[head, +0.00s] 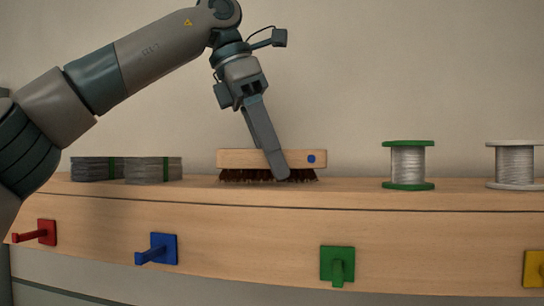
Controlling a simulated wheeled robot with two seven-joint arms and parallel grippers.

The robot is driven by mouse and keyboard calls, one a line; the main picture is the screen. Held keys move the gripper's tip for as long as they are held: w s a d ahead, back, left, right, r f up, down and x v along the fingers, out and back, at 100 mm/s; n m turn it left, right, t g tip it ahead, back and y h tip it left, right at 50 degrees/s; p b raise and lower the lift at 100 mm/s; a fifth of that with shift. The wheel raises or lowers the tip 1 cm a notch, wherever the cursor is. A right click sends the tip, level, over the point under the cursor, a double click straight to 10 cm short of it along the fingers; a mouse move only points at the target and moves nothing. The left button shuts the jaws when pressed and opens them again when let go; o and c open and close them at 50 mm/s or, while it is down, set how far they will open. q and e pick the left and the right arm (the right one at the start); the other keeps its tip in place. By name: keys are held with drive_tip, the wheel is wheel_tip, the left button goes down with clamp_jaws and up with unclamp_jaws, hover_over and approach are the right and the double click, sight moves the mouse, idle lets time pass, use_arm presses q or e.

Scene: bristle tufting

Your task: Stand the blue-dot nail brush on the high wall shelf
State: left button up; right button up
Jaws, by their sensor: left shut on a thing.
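The blue-dot nail brush (235,158) has a pale wooden body, a blue dot near its right end and dark brown bristles pointing down. It is upright on the wooden wall shelf (350,194), bristles at the shelf top; I cannot tell whether they bear fully on it. My left gripper (281,172) comes down from above and is shut on the brush right of its middle. One finger shows across the brush's front; the other finger is hidden behind. My right gripper is not in view.
Two stacks of grey bundles (153,169) with green bands stand left of the brush. A green-flanged wire spool (408,165) and a white-flanged spool (514,165) stand to the right. Red (43,233), blue (158,249), green (338,264) and yellow (535,268) pegs stick out of the shelf front.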

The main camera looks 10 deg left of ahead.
use_arm(q)
drive_tip(key=shift+d+f, duration=0.1)
drive_tip(key=shift+f, duration=0.1)
drive_tip(key=o, duration=1.2)
drive_tip(key=shift+r, duration=0.2)
drive_tip(key=shift+v, duration=3.7)
